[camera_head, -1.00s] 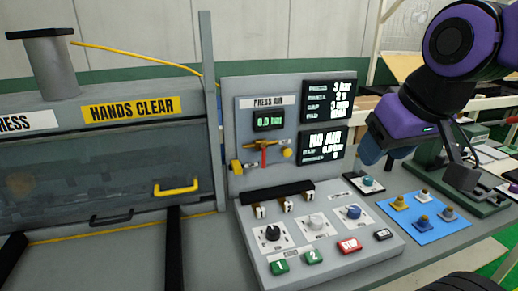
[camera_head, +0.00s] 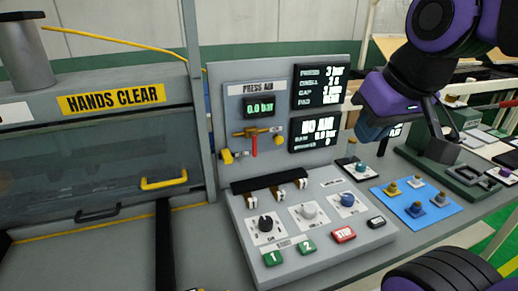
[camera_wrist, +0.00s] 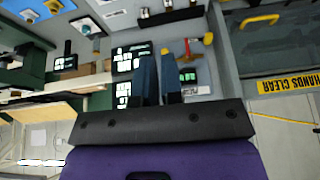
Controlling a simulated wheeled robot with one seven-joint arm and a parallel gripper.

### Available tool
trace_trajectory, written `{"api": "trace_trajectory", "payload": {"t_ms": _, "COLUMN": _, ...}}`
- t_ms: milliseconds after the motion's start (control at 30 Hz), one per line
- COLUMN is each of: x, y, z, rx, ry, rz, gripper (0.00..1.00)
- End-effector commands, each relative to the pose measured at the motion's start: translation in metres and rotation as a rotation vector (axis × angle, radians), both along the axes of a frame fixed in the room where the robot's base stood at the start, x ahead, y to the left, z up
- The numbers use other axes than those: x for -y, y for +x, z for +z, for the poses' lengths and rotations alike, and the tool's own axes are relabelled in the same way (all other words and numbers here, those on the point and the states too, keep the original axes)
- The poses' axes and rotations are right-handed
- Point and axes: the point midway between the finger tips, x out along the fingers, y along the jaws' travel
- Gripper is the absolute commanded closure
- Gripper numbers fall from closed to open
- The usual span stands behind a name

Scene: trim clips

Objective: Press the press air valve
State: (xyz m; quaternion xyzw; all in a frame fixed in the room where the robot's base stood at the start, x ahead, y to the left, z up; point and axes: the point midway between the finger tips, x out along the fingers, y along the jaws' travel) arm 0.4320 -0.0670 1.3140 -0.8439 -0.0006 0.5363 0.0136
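The press air valve (camera_head: 254,146) is a brass fitting with a red lever pointing down, on the grey panel (camera_head: 233,103) under the PRESS AIR label. Its small gauge (camera_head: 259,108) reads 0.0 bar, and a display (camera_head: 317,134) reads NO AIR. In the wrist view the valve (camera_wrist: 189,56) appears upside down, just beyond and right of my fingers. My gripper (camera_head: 371,132) is in the air to the right of the panel, apart from the valve. In the wrist view its blue fingers (camera_wrist: 159,62) lie side by side with almost no gap, and nothing shows between them.
A sloped control box (camera_head: 375,238) with knobs and buttons stands below the panel. A blue mat (camera_head: 420,215) with several small knobs lies to its right. The press guard with a yellow handle (camera_head: 163,180) stands left. A grey post (camera_head: 196,90) rises beside the panel.

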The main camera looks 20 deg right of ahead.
Motion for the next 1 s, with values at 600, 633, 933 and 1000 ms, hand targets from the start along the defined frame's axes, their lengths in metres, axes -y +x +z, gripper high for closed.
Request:
{"api": "trace_trajectory", "payload": {"t_ms": 600, "x": -0.027, "y": 0.057, "z": -0.05, "rx": -0.427, "ry": 0.417, "rz": -0.276, "gripper": 1.0}}
{"api": "trace_trajectory", "payload": {"t_ms": 633, "x": -0.028, "y": 0.06, "z": -0.052, "rx": -0.448, "ry": 0.442, "rz": -0.292, "gripper": 1.0}}
{"api": "trace_trajectory", "payload": {"t_ms": 933, "x": -0.036, "y": 0.097, "z": -0.075, "rx": -0.642, "ry": 0.69, "rz": -0.457, "gripper": 1.0}}
{"api": "trace_trajectory", "payload": {"t_ms": 1000, "x": -0.036, "y": 0.106, "z": -0.081, "rx": -0.685, "ry": 0.749, "rz": -0.496, "gripper": 1.0}}
